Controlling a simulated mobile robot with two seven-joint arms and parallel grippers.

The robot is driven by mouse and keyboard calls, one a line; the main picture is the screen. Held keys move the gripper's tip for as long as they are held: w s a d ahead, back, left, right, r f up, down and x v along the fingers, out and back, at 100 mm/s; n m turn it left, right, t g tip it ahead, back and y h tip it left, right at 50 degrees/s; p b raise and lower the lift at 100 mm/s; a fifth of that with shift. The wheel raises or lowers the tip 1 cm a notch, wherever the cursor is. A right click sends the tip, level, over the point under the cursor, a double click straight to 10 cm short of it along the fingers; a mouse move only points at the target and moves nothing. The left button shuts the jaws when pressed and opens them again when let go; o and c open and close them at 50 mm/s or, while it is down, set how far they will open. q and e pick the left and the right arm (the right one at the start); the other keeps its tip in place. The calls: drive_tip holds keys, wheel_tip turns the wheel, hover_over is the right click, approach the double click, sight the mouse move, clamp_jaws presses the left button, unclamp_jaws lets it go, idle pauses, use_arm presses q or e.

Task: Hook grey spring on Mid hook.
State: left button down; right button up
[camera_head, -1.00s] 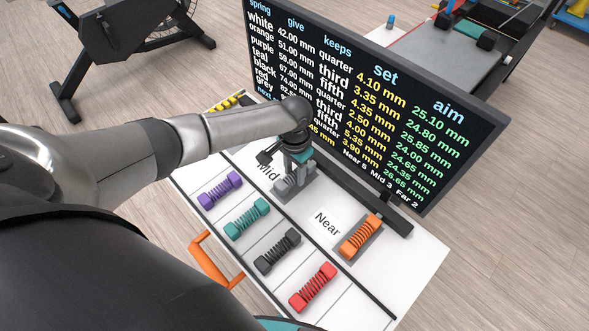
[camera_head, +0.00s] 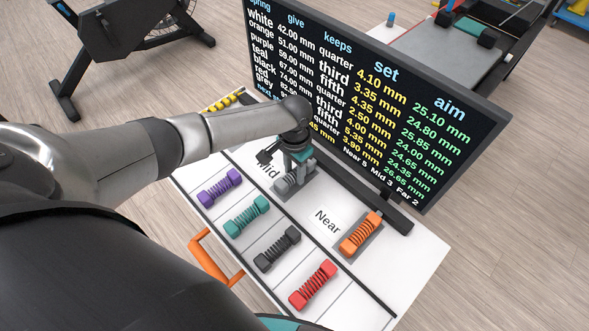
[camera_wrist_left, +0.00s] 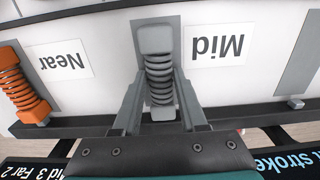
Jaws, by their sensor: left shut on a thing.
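The grey spring (camera_wrist_left: 159,72), with a block at each end, lies on the grey pad beside the Mid label (camera_wrist_left: 216,46). In the head view the grey spring (camera_head: 288,184) shows partly below my left gripper (camera_head: 297,167). In the left wrist view my left gripper (camera_wrist_left: 160,103) has a finger on each side of the spring, shut on its end nearer the dark rail. The Mid hook is not clearly visible, and I cannot tell whether the spring is on it. My right gripper is not in view.
An orange spring (camera_head: 360,235) sits at Near. Purple (camera_head: 220,189), teal (camera_head: 246,217), black (camera_head: 277,250) and red (camera_head: 313,286) springs lie in the front lanes. A large screen (camera_head: 375,100) stands close behind my left gripper. An orange handle (camera_head: 212,261) sticks out at the front edge.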

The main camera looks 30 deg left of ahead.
use_arm(q)
drive_tip(key=shift+f, duration=0.35)
drive_tip(key=shift+c, duration=1.8)
unclamp_jaws()
wheel_tip(320, 180, up, 10)
drive_tip(key=p, duration=1.1)
drive_tip(key=shift+r, duration=0.1)
